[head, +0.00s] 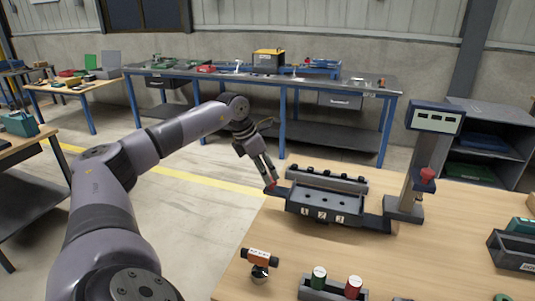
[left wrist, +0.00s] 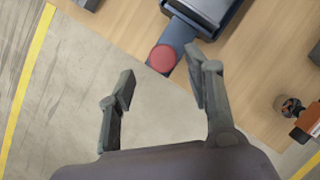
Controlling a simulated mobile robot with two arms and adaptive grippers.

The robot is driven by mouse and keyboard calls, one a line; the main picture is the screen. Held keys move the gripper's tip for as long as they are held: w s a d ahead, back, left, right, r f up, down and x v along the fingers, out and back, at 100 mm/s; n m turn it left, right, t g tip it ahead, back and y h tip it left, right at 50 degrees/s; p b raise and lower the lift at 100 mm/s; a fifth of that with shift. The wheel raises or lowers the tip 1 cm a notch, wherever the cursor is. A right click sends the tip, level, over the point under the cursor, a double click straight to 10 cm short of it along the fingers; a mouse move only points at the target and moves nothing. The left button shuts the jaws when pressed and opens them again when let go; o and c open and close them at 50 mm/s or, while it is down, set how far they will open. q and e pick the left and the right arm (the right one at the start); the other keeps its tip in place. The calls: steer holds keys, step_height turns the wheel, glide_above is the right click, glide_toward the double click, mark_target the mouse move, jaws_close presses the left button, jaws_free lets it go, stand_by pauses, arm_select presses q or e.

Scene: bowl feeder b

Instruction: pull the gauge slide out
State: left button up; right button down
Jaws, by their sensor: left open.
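The gauge fixture (head: 322,204) is a dark block with a row of holes and number labels 1, 2, 3 on its front, standing on the wooden table. A dark flat slide bar (left wrist: 183,36) sticks out from its end and carries a round red knob (left wrist: 162,58). In the head view the red knob (head: 271,186) is at the fixture's left end. My left gripper (head: 269,178) is at the knob from above. In the left wrist view its open fingers (left wrist: 161,76) stand on either side of the knob, apart from it. My right gripper is not in view.
A post with a display (head: 435,118) and a red part stands right of the fixture. A grey rail (head: 325,176) lies behind it. An orange-black part (head: 262,256) and a holder with green and red cylinders (head: 331,291) are in front. Left of the table edge is open floor.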

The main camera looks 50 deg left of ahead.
arm_select(q)
steer(key=v, duration=0.9)
steer(key=shift+s, duration=0.1)
